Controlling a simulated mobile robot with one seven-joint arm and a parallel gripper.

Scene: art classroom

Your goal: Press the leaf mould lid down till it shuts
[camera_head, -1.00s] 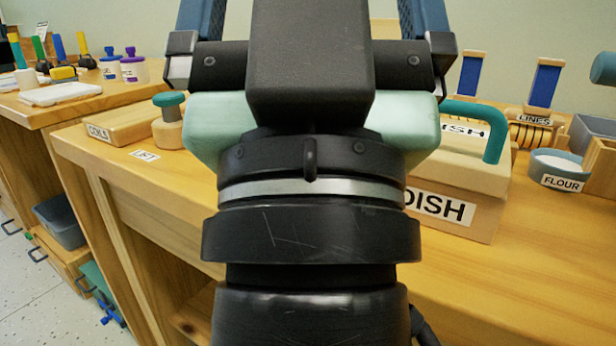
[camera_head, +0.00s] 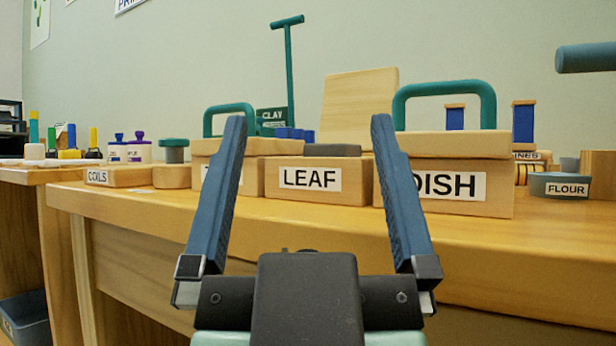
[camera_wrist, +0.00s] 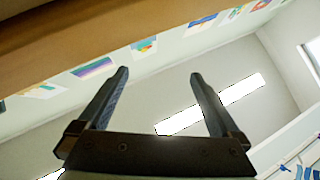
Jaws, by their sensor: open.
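The leaf mould (camera_head: 310,179) is a wooden box labelled LEAF on the table, in the middle of the head view. Its lid (camera_head: 360,108) is a pale wooden panel standing up and leaning back behind the box, so it is open. A grey block (camera_head: 332,150) shows at the box's top. My gripper (camera_head: 309,118) is open and empty, its two blue fingers pointing up in front of the box, one on each side of it in the picture. In the wrist view the open fingers (camera_wrist: 157,75) face the wall and ceiling, and no mould shows.
The DISH mould (camera_head: 445,187), with a green handle, stands right of the leaf mould. Another green-handled box (camera_head: 249,147) stands left. A flour bowl (camera_head: 560,186) is far right. A tall green T-handled tool (camera_head: 289,70) rises behind. The table's front strip (camera_head: 330,215) is clear.

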